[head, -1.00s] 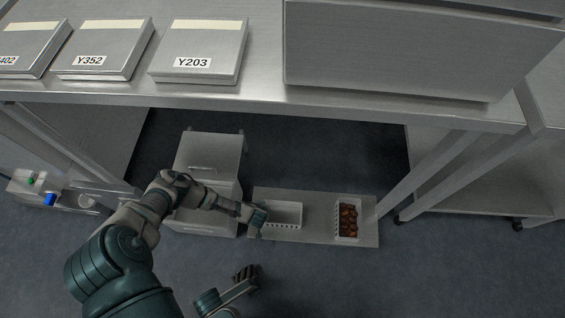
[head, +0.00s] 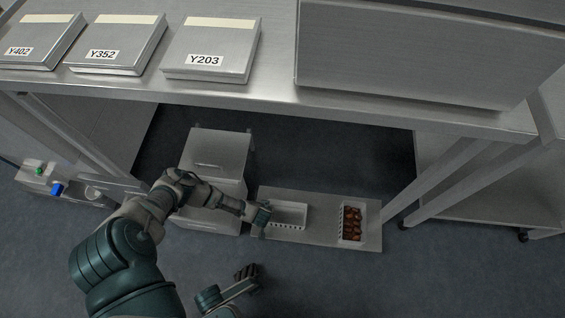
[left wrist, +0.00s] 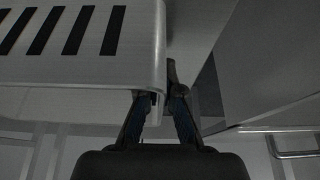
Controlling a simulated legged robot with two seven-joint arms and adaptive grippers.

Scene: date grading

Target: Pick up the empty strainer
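The empty strainer (head: 289,226) is a white slotted basket on the left part of a low grey board (head: 325,238). In the left wrist view its slotted wall and rounded edge (left wrist: 80,72) fill the upper left. My left gripper (head: 264,214) is at its left end. In the left wrist view the gripper's fingers (left wrist: 163,95) lie on both sides of the strainer's edge, nearly together, and appear shut on it. One fingertip is partly hidden behind the wall. I cannot tell whether the strainer is clear of the board. My right gripper (head: 247,273) is low in front; its finger state is unclear.
A second white strainer (head: 343,226) holding brown dates (head: 352,218) stands on the board's right. A grey drawer cabinet (head: 215,165) is close left of the board. A metal table (head: 280,98) with labelled boxes overhangs it, and its legs stand at both sides.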

